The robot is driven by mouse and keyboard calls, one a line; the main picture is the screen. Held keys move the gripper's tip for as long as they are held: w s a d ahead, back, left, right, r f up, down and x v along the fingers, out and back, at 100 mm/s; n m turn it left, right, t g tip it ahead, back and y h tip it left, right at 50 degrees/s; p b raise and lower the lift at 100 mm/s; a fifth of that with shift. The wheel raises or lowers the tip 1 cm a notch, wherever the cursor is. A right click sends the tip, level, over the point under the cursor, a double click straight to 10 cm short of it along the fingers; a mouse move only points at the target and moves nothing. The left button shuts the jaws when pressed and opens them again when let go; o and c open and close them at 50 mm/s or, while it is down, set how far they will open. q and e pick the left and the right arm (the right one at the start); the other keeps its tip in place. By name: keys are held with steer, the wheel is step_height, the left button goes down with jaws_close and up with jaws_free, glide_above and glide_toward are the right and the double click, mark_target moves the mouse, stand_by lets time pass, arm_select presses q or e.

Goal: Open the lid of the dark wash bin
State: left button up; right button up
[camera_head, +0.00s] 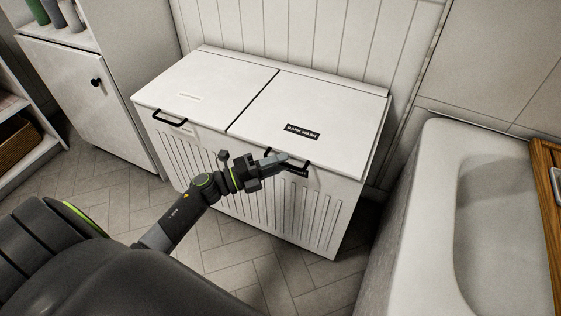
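The dark wash bin's lid (318,121) is the right one of two white lids on a white laundry chest. It is closed and flat and carries a black label (302,132) reading "DARK WASH". Its black handle (300,166) sits at the lid's front edge. My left gripper (277,160) is at the handle's left part, in front of the lid's edge. Its fingers overlap the handle, so I cannot tell whether they grip it or only lie against it. My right gripper is not in view.
The left lid (205,84), with its own black handle (170,119), is closed. A bathtub (470,215) with a wooden tray (547,185) stands at the right. A white cabinet (85,95) stands at the left. Tiled floor (285,275) lies before the chest.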

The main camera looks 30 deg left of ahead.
arm_select(q)
steer(key=shift+w+d, duration=0.25)
steer(key=shift+w, duration=0.05)
steer(key=shift+c, duration=0.4)
jaws_close()
steer(key=shift+r, duration=0.2)
